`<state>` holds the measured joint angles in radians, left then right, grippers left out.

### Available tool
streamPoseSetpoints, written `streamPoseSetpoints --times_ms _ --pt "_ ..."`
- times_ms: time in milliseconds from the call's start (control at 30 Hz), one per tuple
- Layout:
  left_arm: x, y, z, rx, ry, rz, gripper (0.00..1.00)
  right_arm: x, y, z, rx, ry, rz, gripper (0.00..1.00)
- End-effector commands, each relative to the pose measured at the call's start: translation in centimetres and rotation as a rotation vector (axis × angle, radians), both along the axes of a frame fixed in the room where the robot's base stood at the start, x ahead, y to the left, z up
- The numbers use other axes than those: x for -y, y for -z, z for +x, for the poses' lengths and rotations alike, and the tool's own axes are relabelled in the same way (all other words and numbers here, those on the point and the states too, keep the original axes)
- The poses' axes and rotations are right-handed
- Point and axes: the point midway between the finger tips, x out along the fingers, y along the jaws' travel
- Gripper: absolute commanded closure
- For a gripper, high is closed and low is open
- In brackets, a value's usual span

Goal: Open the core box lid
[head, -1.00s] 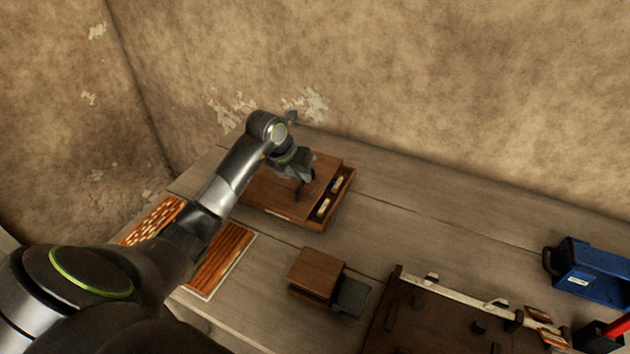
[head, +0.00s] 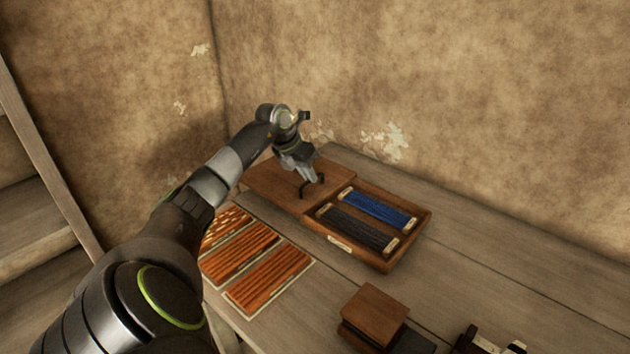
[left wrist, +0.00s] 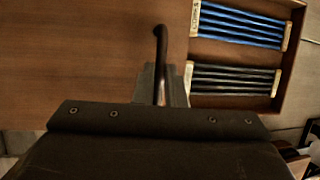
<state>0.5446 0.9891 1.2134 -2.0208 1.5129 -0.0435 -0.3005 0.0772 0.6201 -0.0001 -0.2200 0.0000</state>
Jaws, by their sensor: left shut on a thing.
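The core box (head: 386,259) is a wooden tray on the table, with a blue bundle (head: 377,209) and a dark bundle (head: 352,230) of rods showing inside. Its wooden lid (head: 265,185) is slid to the left, and both bundles are uncovered. The lid's dark handle (head: 320,180) stands up near the lid's right end. My left gripper (head: 304,178) is shut on this handle. In the left wrist view the handle (left wrist: 160,50) rises between the fingers, with the lid (left wrist: 75,60) around it. My right gripper is not in view.
Orange striped panels (head: 268,280) lie on the table in front of the lid. A small wooden block (head: 374,314) stands nearer, with a dark piece beside it. The wall is close behind the box. The table right of the box is clear.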

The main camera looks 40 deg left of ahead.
Motion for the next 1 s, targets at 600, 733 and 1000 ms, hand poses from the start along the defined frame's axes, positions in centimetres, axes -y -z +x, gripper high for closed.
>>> streamPoseSetpoints --times_ms 600,733,1000 --pt "0.0 0.0 0.0 0.000 0.000 0.001 0.67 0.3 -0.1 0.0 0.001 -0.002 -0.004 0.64" --pt "0.0 -0.1 0.0 0.000 0.000 0.001 0.67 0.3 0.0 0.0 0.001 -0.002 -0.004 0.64" --pt "-0.7 -2.8 -1.3 0.001 -0.001 0.006 0.67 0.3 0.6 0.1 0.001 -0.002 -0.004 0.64"
